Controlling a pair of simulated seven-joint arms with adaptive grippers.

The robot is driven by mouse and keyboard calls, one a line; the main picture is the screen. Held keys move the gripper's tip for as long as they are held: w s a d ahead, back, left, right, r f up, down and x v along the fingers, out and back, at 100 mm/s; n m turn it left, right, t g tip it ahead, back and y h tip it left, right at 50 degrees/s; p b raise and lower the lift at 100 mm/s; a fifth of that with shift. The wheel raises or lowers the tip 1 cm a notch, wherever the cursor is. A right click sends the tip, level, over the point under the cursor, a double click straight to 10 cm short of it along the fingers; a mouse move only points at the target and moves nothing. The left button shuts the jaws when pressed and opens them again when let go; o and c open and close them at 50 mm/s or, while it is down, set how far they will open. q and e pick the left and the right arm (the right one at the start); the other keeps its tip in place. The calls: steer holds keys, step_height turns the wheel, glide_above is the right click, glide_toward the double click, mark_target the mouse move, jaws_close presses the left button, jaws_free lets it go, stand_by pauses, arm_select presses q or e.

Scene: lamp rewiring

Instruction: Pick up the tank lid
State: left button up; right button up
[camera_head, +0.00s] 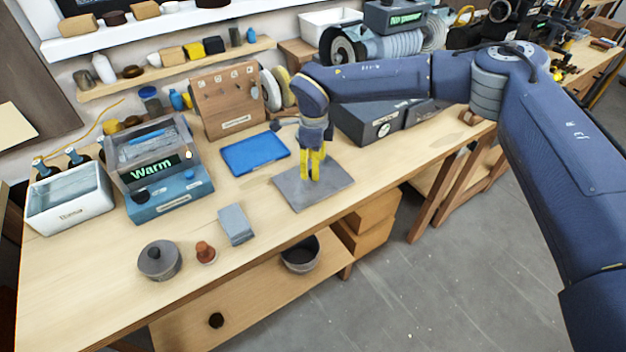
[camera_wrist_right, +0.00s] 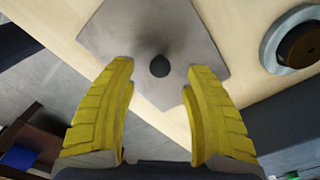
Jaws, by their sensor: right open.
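The tank lid appears to be the flat grey square plate (camera_head: 292,190) lying on the workbench near its front edge. It fills the upper middle of the right wrist view (camera_wrist_right: 205,35), where a small dark round knob (camera_wrist_right: 159,67) stands out at its middle. My right gripper (camera_head: 313,178) points down over the plate with its yellow fingers. In the right wrist view the fingers (camera_wrist_right: 160,68) are open and the knob shows between their tips. I cannot tell the exact height of the tips above the plate. The knob is hidden in the head view. My left gripper is not in view.
An open white tank (camera_head: 70,215) stands at the left end of the bench. Dark grey boxes (camera_head: 375,120) stand behind.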

steer(key=shift+f, duration=1.95)
steer(key=shift+c, duration=0.2)
jaws_close()
